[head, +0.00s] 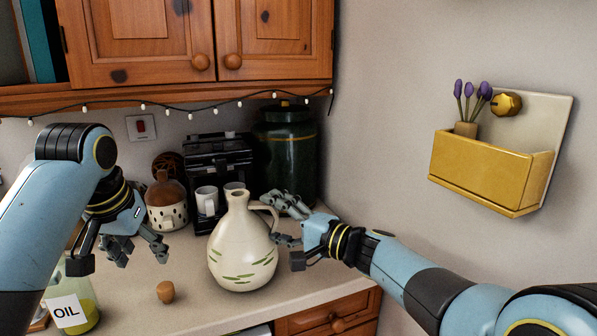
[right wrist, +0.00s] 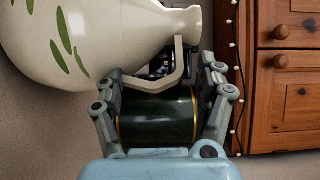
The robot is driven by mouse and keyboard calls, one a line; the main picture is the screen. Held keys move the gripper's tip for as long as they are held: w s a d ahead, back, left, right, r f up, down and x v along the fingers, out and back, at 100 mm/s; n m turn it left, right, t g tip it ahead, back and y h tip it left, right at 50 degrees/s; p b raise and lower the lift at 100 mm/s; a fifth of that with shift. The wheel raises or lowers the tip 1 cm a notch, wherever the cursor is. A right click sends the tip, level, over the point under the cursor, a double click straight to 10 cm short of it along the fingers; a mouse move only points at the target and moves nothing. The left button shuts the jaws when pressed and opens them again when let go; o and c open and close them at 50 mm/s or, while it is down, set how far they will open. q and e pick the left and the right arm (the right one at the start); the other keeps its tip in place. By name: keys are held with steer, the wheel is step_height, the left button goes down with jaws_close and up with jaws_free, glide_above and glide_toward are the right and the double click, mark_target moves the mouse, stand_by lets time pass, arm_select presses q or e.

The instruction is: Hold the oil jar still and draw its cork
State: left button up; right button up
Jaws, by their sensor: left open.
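The oil jar (head: 68,312), clear with yellow-green oil and a white OIL label, stands at the lower left of the head view. Its upper part is partly hidden by my left gripper (head: 115,258), which is open and empty above the counter. A brown cork (head: 166,292) lies on the counter, apart from the jar. My right gripper (head: 286,222) is open beside the handle of a cream jug (head: 243,250). In the right wrist view the jug's handle (right wrist: 172,82) shows between the open fingers (right wrist: 160,90); I cannot tell whether they touch it.
Behind the jug are a dark coffee machine (head: 218,160) with white cups (head: 206,200), a dark green canister (head: 288,150) and a spotted pot (head: 166,205). A yellow wall box (head: 485,175) hangs at right. The counter (head: 205,315) is clear around the cork.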

steer(key=o, duration=0.5)
steer(key=shift+p+v, duration=1.15)
steer(key=shift+v, duration=0.45)
steer(key=shift+p+v, duration=1.3)
steer(key=shift+v, duration=1.7)
steer(key=shift+a+r, duration=0.1)
step_height(320, 180, up, 8)
steer(key=p, duration=0.5)
steer(key=shift+p, duration=0.4)
